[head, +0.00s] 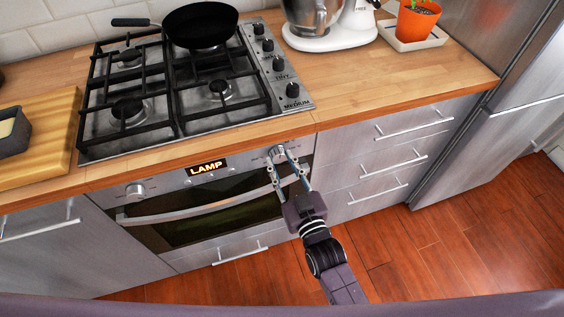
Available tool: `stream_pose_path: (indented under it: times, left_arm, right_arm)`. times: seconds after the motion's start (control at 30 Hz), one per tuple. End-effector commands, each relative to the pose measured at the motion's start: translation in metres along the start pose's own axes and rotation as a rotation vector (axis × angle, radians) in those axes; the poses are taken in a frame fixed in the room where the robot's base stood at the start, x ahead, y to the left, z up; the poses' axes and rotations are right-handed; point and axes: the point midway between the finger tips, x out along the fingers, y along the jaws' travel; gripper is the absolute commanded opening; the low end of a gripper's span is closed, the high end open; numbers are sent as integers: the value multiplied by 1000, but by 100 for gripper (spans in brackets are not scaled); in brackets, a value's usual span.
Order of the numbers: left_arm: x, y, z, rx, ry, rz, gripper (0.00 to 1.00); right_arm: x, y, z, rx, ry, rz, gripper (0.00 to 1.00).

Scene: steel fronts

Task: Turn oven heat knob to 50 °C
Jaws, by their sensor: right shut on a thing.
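The oven (208,218) is set under the counter, with a long bar handle across its door. Its display (207,168) reads "LAMP". One round knob (135,190) sits at the left of the panel. A second knob (277,152) sits at the right of the panel, partly covered by my right gripper (281,158). My right gripper reaches up from below and its fingertips are closed on this right knob. The knob's markings are too small to read, so its setting cannot be told. My left gripper is not in view.
The gas hob (180,92) above holds a black pan (200,26) and has its own row of knobs. A mixer (330,25) and a potted plant (416,20) stand at the back right. Drawers (378,160) with bar handles flank the oven. The floor in front is clear.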

Motion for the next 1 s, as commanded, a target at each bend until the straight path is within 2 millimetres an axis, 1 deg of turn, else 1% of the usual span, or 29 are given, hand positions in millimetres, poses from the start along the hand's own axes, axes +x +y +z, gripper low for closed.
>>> stream_pose_path:
  times: [0.3, 0.6, 0.8, 1.0]
  left_arm:
    - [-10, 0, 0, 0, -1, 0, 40]
    - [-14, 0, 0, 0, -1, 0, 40]
    - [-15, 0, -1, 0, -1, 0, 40]
    - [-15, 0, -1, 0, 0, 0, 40]
  right_arm:
    - [0, 0, 0, 259, 9, 2, 5]
    - [0, -1, 0, 516, 22, 4, 5]
    - [0, -1, 1, 645, 27, 6, 5]
    - [0, -1, 1, 725, 31, 6, 5]
